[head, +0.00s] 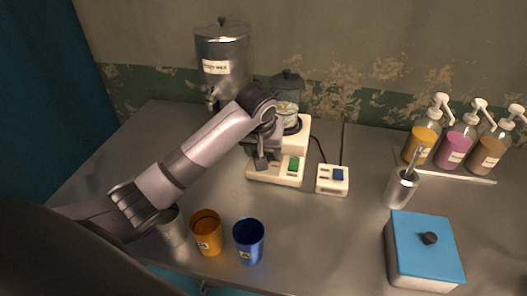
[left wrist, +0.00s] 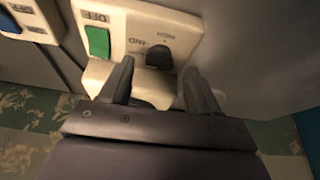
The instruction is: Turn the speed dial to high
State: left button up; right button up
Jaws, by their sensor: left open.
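The speed dial (left wrist: 158,56) is a small black knob on the front of a cream appliance base (head: 273,173). Labels reading MID and HIGH show beside it in the left wrist view, upside down. My left gripper (left wrist: 159,72) is open, with its fingertips on either side of the dial. A small gap seems to show around the knob, but I cannot tell whether a finger touches it. In the head view my left gripper (head: 262,160) is at the base's front left and hides the dial. My right gripper is not in view.
A green switch (left wrist: 97,42) sits beside the dial. A small box with a blue switch (head: 332,181) stands to the right. A metal dispenser (head: 223,75) is behind. Orange (head: 207,232) and blue (head: 248,241) cups stand in front. A blue-lidded box (head: 424,249) is at right.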

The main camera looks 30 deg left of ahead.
pick_arm(q)
jog(key=shift+x, duration=0.8)
jog(key=c, duration=1.1)
jog(key=shift+o, duration=0.3)
